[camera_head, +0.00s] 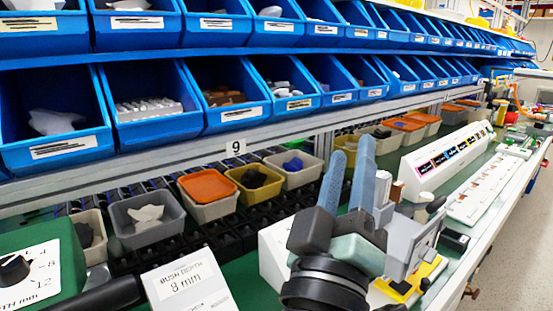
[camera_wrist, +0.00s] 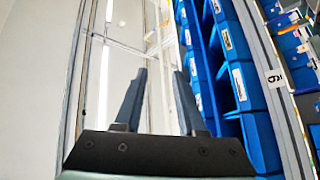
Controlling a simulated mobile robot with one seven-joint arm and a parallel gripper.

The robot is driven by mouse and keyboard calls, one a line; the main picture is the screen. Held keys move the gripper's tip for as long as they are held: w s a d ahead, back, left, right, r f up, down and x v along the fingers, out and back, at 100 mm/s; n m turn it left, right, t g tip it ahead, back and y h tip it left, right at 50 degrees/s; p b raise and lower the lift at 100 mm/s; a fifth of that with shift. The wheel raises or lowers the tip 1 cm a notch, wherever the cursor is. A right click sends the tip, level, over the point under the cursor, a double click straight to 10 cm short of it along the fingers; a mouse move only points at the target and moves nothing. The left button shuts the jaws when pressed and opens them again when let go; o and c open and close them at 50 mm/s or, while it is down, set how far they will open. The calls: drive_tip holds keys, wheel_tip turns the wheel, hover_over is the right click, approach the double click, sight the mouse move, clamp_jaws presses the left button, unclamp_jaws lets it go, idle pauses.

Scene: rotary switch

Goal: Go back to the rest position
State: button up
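My gripper (camera_head: 353,148) is raised above the green bench at the centre right of the head view, its two blue-grey fingers pointing up. In the wrist view my gripper (camera_wrist: 160,72) is open, with a clear gap between the fingers and nothing held. A black rotary knob (camera_head: 14,268) sits on a white dial plate (camera_head: 38,275) on a green box (camera_head: 72,262) at the lower left. The picture's edge cuts off the dial; marks 8 and 12 show. My gripper is well to the right of the knob and does not touch it.
Two rows of blue bins (camera_head: 60,150) run along the shelf above the bench. Small tubs (camera_head: 207,211) stand below it. A white box with coloured labels (camera_head: 435,163) stands behind my gripper, to the right.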

drive_tip(key=s+a+r+m+t+y, duration=0.25)
drive_tip(key=s+a+r+y, duration=0.2)
drive_tip(key=r, duration=0.35)
drive_tip(key=s+a+r+m+t+y, duration=0.25)
drive_tip(key=s+a+r, duration=0.2)
drive_tip(key=r, duration=0.25)
wheel_tip(320, 180, up, 18)
drive_tip(key=p, duration=1.8)
drive_tip(key=shift+s+d+y, duration=0.25)
drive_tip(key=shift+d+y, duration=0.05)
drive_tip(key=shift+d, duration=0.1)
